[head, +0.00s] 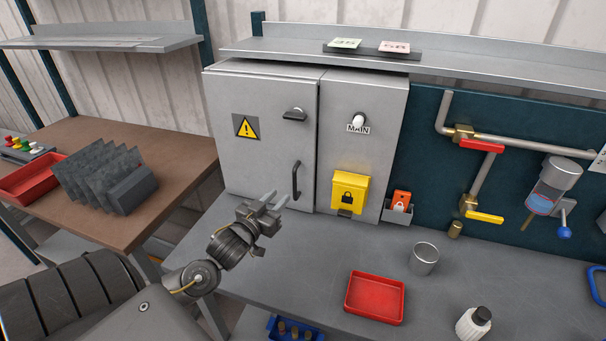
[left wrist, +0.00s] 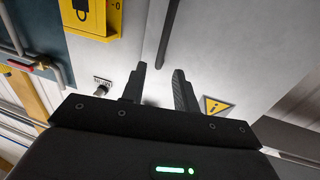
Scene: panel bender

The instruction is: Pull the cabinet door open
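The grey cabinet door (head: 262,150) has a yellow warning triangle, a dark knob (head: 295,114) and a black vertical bar handle (head: 296,180). It looks closed or nearly so. My left gripper (head: 277,201) is in front of the door's lower part, just below and left of the handle in the head view. In the left wrist view its two fingers (left wrist: 159,88) are apart with nothing held between them. The handle (left wrist: 166,34) shows there beyond the fingertips, apart from them. My right gripper is not in view.
A narrower panel with a MAIN switch (head: 358,121) and a yellow lock box (head: 350,190) stands right of the door. The bench directly before the door is clear.

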